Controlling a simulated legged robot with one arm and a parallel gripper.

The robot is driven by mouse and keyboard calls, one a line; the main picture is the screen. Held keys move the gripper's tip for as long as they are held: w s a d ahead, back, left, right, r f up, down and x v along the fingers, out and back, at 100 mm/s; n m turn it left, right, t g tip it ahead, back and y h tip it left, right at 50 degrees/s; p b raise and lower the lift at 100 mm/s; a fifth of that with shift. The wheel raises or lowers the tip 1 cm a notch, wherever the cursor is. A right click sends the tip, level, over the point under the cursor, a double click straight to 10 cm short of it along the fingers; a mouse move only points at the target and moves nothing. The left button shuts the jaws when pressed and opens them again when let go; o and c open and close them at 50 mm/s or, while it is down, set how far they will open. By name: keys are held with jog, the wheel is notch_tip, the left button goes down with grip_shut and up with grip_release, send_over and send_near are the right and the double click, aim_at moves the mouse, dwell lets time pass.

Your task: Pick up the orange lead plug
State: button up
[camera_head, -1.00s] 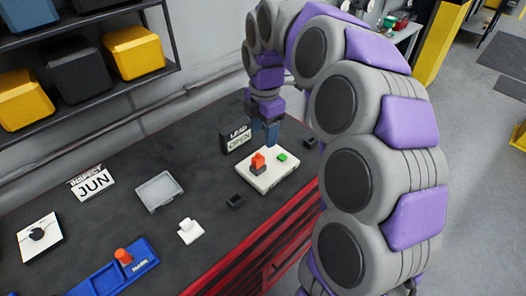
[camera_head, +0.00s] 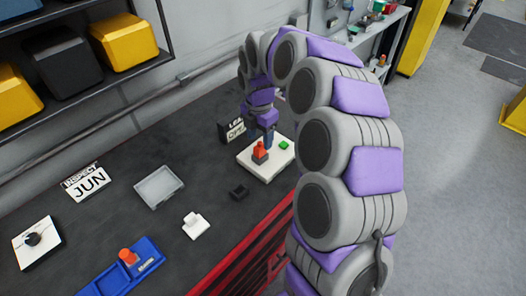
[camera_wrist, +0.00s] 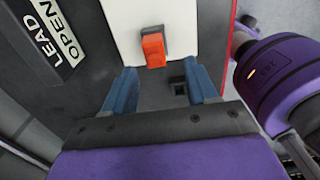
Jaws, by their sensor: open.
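An orange plug (camera_head: 260,148) sits on a dark socket on the white plate (camera_head: 280,163), beside the sign (camera_head: 233,131) reading LEAD OPEN. In the wrist view the orange plug (camera_wrist: 153,48) shows a little beyond my fingertips, roughly centred between them. My gripper (camera_wrist: 160,76) is open, with one blue finger on each side and nothing between them. In the head view my gripper (camera_head: 268,136) is at the plate, close behind the plug and partly overlapping it. A second orange piece (camera_head: 128,256) stands in the blue tray (camera_head: 100,283).
A green button (camera_head: 284,145) is on the white plate.

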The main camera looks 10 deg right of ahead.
aim_at(254, 148)
jog(key=f, duration=0.2)
jog(key=d+f+b, duration=0.1)
jog(key=w+d+f, duration=0.1)
jog(key=f, duration=0.1)
jog(key=shift+f, duration=0.55)
jog(key=a, duration=0.3)
jog(key=shift+a, duration=0.2)
jog(key=shift+c, duration=0.5)
jog(key=shift+a, duration=0.15)
jog(key=shift+c, duration=0.9)
jog(key=shift+d, duration=1.15)
jog(key=c, duration=0.4)
jog(key=shift+w+d, duration=0.1)
jog(key=shift+d, duration=0.1)
jog(key=shift+c, duration=0.9)
jog(key=shift+a, duration=0.3)
grip_shut()
